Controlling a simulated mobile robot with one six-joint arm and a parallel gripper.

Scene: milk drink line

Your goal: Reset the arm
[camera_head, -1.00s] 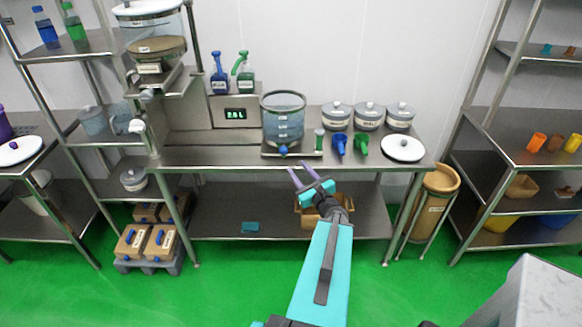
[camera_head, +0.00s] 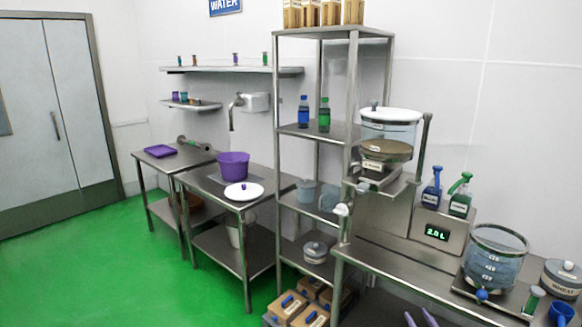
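My gripper (camera_head: 420,316) shows only as two purple fingertips at the bottom edge, right of centre. The tips stand apart with nothing visible between them, in front of the steel table (camera_head: 385,262). The rest of my arm is out of view. A clear measuring vessel (camera_head: 494,262) with a blue tap stands on the table at the right. A scale display (camera_head: 437,234) reads 2.0 L.
A tall steel rack (camera_head: 352,105) stands left of the table, with boxes (camera_head: 290,306) near the floor. Further left are a sink table with a purple bucket (camera_head: 233,165) and a white lid (camera_head: 244,191). Green floor (camera_head: 100,260) is clear toward the door (camera_head: 48,120).

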